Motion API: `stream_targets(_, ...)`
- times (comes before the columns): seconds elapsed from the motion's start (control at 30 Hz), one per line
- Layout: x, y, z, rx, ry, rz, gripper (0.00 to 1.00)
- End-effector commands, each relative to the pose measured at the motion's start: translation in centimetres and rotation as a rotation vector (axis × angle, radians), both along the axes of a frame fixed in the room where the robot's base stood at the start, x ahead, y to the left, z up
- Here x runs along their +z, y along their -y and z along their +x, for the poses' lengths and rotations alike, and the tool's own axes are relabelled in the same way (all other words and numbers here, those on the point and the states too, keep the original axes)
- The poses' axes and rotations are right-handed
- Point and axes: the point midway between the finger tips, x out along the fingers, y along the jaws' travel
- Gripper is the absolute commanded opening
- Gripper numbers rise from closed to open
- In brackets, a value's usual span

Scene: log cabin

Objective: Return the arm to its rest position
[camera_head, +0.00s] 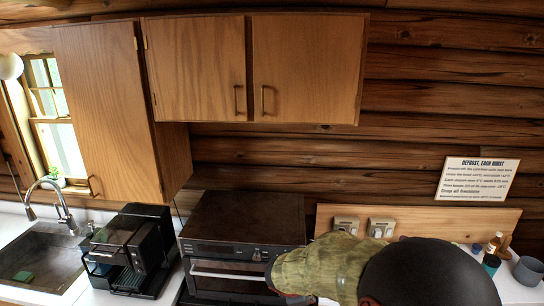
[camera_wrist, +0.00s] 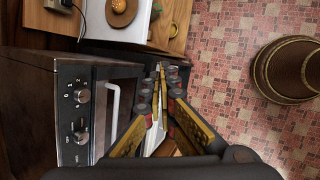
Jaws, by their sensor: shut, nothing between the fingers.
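My gripper (camera_wrist: 160,72) shows in the wrist view, its two fingers running up from the bottom and meeting at the tips. It is shut with nothing between the fingers. It is beside the front of the black oven (camera_wrist: 68,72), whose knobs and handle are to its left. In the head view my arm (camera_head: 345,266) reaches in from the lower right in front of the counter, close to the right side of the oven (camera_head: 228,254). My gripper cannot be made out in that view.
A black coffee machine (camera_head: 130,250) stands between the sink (camera_head: 45,262) and the oven. Wooden cupboards (camera_head: 200,70) hang above. The wrist view shows a round wooden barrel-like object (camera_wrist: 290,70) on open red tiled floor (camera_wrist: 222,60).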

Motion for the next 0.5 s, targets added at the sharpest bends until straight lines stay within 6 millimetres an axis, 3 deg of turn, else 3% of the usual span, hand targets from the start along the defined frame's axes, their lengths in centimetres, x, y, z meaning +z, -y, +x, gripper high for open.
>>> stream_targets(0.2, -0.1, 4.2, -9.2, -0.555, 0.046, 0.235, 0.00)
stream_targets(0.5, -1.7, 6.0, -20.8, -1.134, 0.081, 0.542, 0.00)
